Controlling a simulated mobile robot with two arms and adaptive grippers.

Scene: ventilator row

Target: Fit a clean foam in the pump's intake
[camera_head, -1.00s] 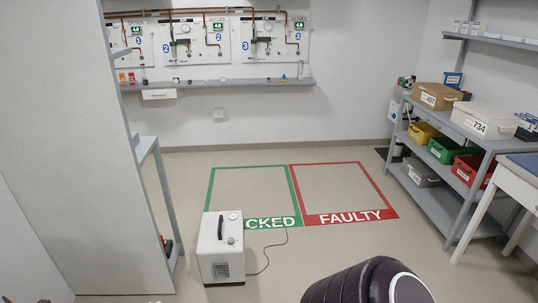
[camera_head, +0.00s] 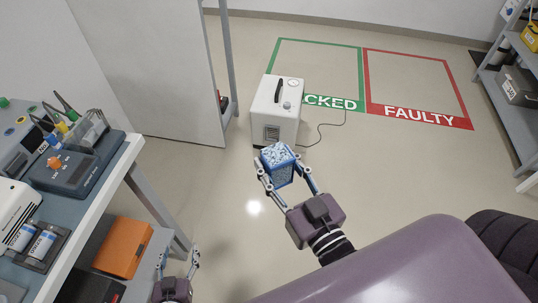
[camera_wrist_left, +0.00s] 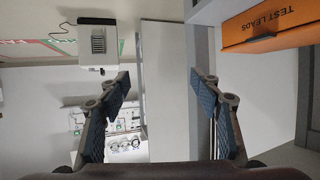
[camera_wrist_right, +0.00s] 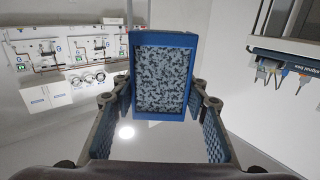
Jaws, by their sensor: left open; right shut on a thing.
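The pump (camera_head: 284,98) is a white box with a black top handle, standing on the floor by the green-outlined area. Its dark grilled intake (camera_head: 272,133) is low on the near face, and it also shows in the left wrist view (camera_wrist_left: 98,40). The foam also fills the middle of the right wrist view (camera_wrist_right: 163,80). It is held in the air, nearer than the pump and apart from it. My left gripper (camera_head: 178,262) is open and empty, low at the left.
A bench (camera_head: 118,165) with instruments stands at the left, with an orange case (camera_head: 124,247) on its lower shelf. A grey-white panel (camera_head: 150,60) rises left of the pump. A cable (camera_head: 318,136) trails right from the pump. The floor (camera_head: 400,170) to the right is clear.

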